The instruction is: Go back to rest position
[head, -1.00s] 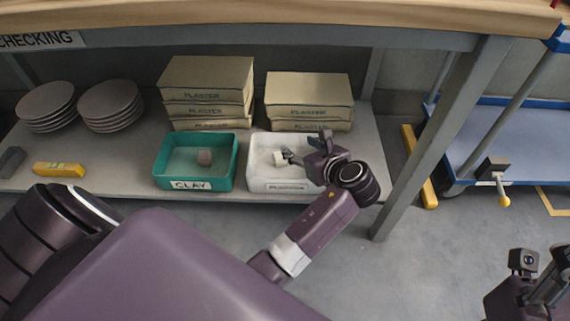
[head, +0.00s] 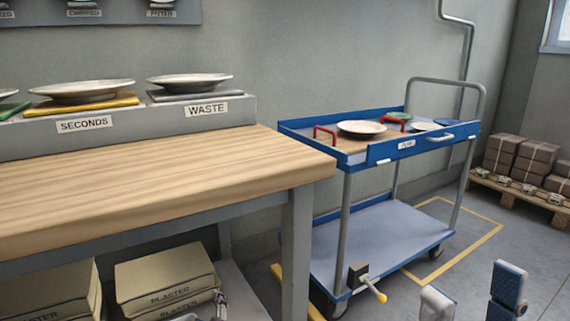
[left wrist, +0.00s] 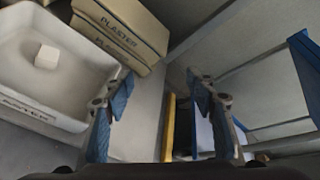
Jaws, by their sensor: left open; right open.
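My right gripper (head: 472,286) shows at the bottom right of the head view. Its two fingers stand apart with nothing between them. My left gripper (left wrist: 162,95) is open and empty in the left wrist view, under the bench, to the right of a white bin (left wrist: 30,95). A small white block (left wrist: 46,56) lies in that bin, apart from the fingers. In the head view only a small part of the left gripper (head: 218,304) shows at the bottom edge, beside the lower shelf's plaster boxes (head: 168,280). The rest of both arms is out of the head view.
The wooden bench (head: 150,185) and its leg (head: 297,255) stand left, with plates on the SECONDS and WASTE stands. A blue trolley (head: 378,250) carries plates, and its lower yellow-tipped lever (head: 372,289) sticks out. Boxes sit on a pallet (head: 520,193). Floor between trolley and pallet is clear.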

